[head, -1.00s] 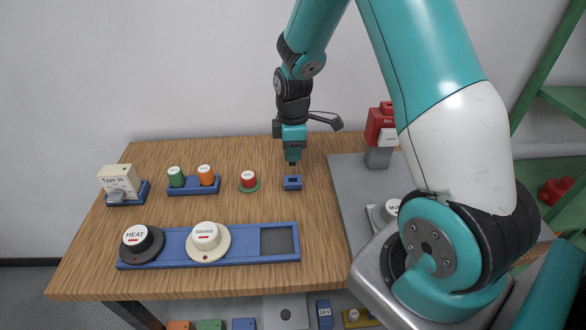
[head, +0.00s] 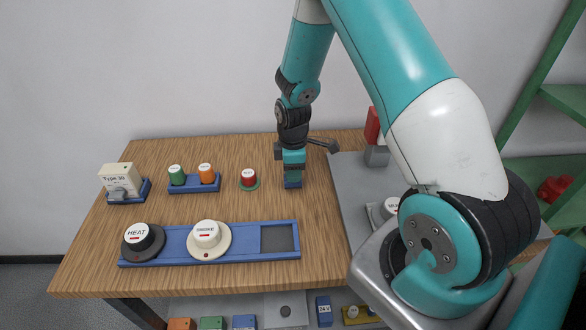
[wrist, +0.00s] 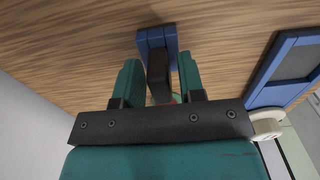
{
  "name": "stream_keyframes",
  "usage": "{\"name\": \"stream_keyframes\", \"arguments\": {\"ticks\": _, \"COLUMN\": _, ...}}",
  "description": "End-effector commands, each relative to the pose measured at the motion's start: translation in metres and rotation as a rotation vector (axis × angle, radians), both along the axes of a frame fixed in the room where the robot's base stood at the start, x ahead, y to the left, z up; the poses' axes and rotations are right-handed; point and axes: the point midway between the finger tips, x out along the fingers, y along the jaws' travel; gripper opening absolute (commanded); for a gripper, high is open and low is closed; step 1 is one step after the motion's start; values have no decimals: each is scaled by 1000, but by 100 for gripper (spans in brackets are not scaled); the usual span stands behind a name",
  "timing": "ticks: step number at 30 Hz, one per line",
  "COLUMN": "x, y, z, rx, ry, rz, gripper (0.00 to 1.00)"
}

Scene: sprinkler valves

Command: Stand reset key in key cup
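The blue key cup (head: 292,184) stands on the wooden table, right of the red knob. My gripper (head: 293,168) points straight down just above it. In the wrist view the blue cup (wrist: 145,42) lies beyond the fingertips. The dark reset key (wrist: 159,75) stands between the two teal fingers of my gripper (wrist: 160,78), with its far end at the cup's opening. A narrow gap shows on each side of the key, so the fingers look open around it. In the head view the key is hidden, and how deep it sits in the cup cannot be told.
A red knob (head: 249,178) stands close left of the cup. A blue tray (head: 180,245) with HEAT and SMOKE discs lies in front. A grey panel (head: 350,190) with a red and grey fitting is to the right. Bare wood surrounds the cup.

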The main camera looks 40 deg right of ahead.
Motion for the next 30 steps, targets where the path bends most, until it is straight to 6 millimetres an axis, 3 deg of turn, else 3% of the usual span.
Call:
{"name": "stream_keyframes", "arguments": {"ticks": 8, "x": 0, "y": 0, "z": 1, "rx": 0, "ry": 0, "rz": 0, "gripper": 44}}
{"name": "stream_keyframes", "arguments": {"ticks": 13, "x": 1, "y": 0, "z": 12, "rx": -1, "ry": -4, "rz": 0, "gripper": 44}}
{"name": "stream_keyframes", "arguments": {"ticks": 24, "x": 1, "y": 0, "z": 89, "rx": -1, "ry": -7, "rz": 0, "gripper": 44}}
{"name": "stream_keyframes", "arguments": {"ticks": 30, "x": 0, "y": 0, "z": 116, "rx": 0, "ry": -2, "rz": 0, "gripper": 44}}
